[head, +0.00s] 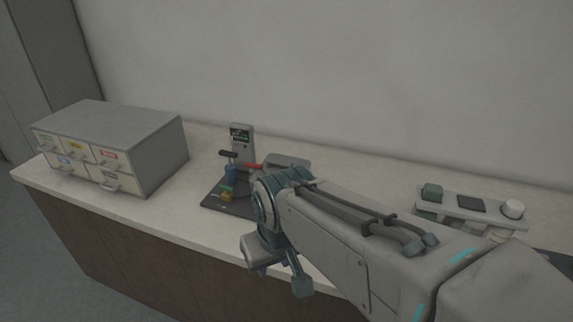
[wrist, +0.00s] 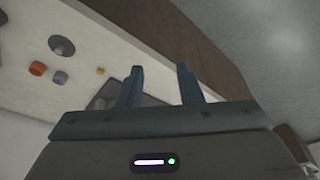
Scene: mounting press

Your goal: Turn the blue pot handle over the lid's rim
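The small press stands on a dark base plate (head: 212,203) on the counter, left of my arm. A blue upright part (head: 230,173), seemingly the blue pot or its handle, stands there under a dark crossbar (head: 228,154). A red lever (head: 254,166) sticks out to its right. The lid and its rim cannot be made out. My gripper hangs in front of the counter edge, right of the press and apart from it. In the wrist view my gripper (wrist: 160,85) has its two fingers apart with nothing between them.
A grey drawer cabinet (head: 110,140) stands at the left. A small display unit (head: 241,143) rises behind the press. A raised white tray (head: 470,204) with a green block and a white cylinder is at the right. An orange round piece (wrist: 38,68) lies on the counter.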

